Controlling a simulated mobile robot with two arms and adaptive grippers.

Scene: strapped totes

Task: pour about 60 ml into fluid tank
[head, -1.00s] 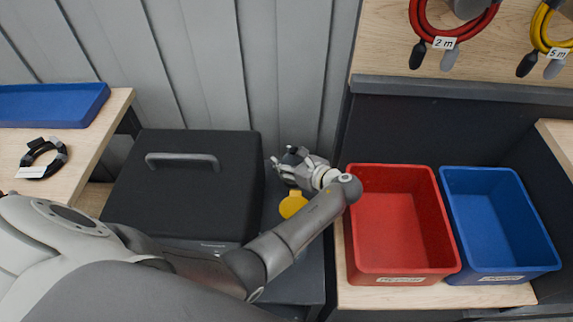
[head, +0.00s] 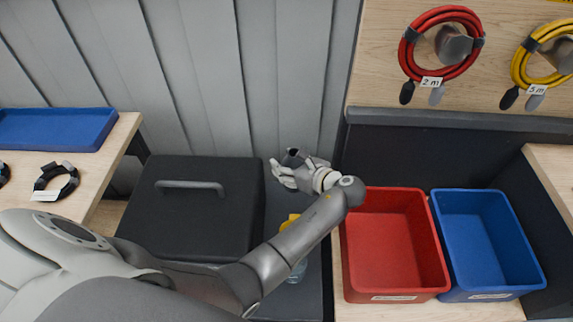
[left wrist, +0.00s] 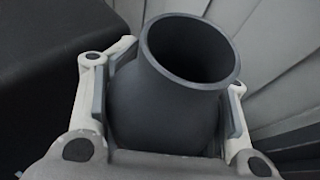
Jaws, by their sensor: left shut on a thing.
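My left gripper (head: 290,172) is shut on a dark grey round vessel (left wrist: 165,115), with one finger on each side of it. In the left wrist view its wide open mouth faces up and toward the camera; I see no liquid inside. In the head view only a small dark part of the vessel (head: 293,157) shows. A yellow part (head: 289,221) and a clear container (head: 298,271) show around my left forearm, nearer than the gripper; the forearm hides much of them. I cannot tell whether they are the fluid tank. My right gripper is out of view.
A black box with a handle (head: 190,222) stands left of my left gripper. A red tote (head: 394,284) and a blue tote (head: 487,277) stand on the right. A ribbed grey wall (head: 240,80) rises behind. A blue tray (head: 55,130) lies on the left table.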

